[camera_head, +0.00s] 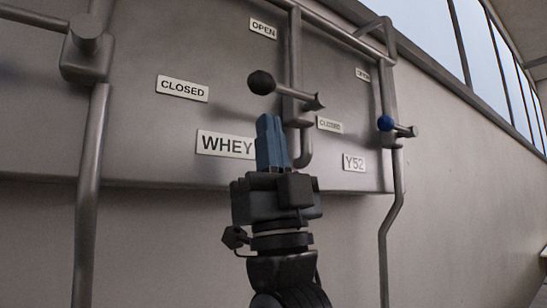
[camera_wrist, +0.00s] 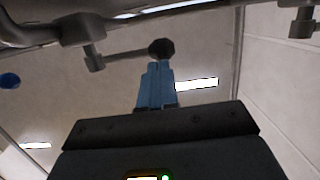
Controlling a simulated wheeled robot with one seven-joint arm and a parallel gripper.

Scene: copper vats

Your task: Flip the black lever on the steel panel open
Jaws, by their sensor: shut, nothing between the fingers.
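The black lever (camera_head: 261,82) has a round black knob on a short grey rod. The rod runs right to a valve on a vertical pipe of the steel panel (camera_head: 130,140). The knob sits below an OPEN label (camera_head: 263,28) and right of a CLOSED label (camera_head: 182,88). My gripper (camera_head: 268,120) points up, its blue fingers shut and empty, with tips just below the knob in the head view. In the wrist view the knob (camera_wrist: 161,49) shows right at the fingertips (camera_wrist: 157,68). I cannot tell whether they touch.
A blue-knobbed lever (camera_head: 385,123) is on the pipe to the right, near another CLOSED label (camera_head: 329,125). A WHEY sign (camera_head: 226,144) is behind my fingers and a Y52 sign (camera_head: 354,162) is to their right. A thick pipe (camera_head: 90,190) runs down at left.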

